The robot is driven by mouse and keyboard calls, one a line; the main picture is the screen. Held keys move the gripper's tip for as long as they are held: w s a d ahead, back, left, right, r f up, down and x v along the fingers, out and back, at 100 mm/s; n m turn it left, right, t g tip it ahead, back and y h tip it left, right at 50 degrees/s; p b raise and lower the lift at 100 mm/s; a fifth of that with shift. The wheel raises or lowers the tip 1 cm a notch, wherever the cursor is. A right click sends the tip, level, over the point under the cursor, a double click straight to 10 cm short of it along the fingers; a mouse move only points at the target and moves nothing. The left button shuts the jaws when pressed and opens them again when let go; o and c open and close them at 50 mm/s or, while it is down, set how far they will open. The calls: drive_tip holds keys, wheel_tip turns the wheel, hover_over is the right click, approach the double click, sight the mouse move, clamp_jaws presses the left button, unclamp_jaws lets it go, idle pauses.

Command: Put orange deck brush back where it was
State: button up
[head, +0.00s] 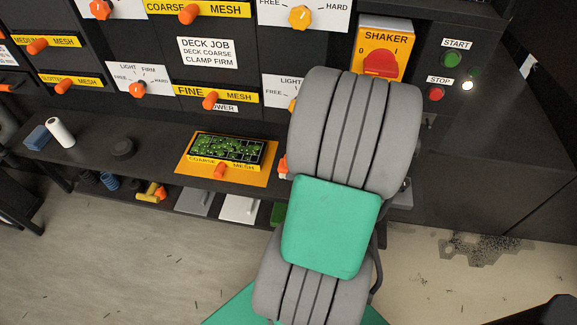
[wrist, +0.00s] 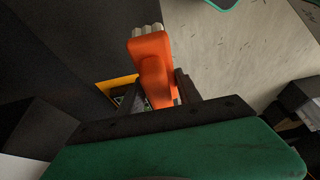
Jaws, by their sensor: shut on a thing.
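The orange deck brush (wrist: 152,62) is held between the two dark fingers of my gripper (wrist: 158,92) in the wrist view. Its orange body sticks out beyond the fingers, with pale bristle-like tufts at the far end. My gripper is shut on it. In the head view my arm hides the gripper and most of the brush. A small orange and white piece (head: 283,166) shows at the arm's left edge beside the bench, perhaps part of the brush.
A coarse mesh tray (head: 220,164) with green bits sits on an orange mat (head: 186,171) on the dark bench (head: 80,150). A white roll (head: 60,132), a blue block (head: 37,138) and a dark disc (head: 122,149) lie left. Below are a yellow tool (head: 151,190) and several slabs.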

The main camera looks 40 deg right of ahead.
drive_tip(key=w+d+f, duration=0.1)
drive_tip(key=w+f, duration=0.1)
drive_tip(key=w+d+f, duration=0.1)
drive_tip(key=w+f, duration=0.1)
drive_tip(key=w+d+f, duration=0.1)
drive_tip(key=w+f, duration=0.1)
drive_tip(key=shift+d+f, duration=0.2)
drive_tip(key=shift+f, duration=0.2)
wheel_tip(320, 180, down, 3)
drive_tip(key=shift+w+d+f+p, duration=0.1)
drive_tip(key=shift+p, duration=0.45)
drive_tip(key=o, duration=1.3)
drive_tip(key=v, duration=0.7)
drive_tip(key=shift+r+b, duration=0.3)
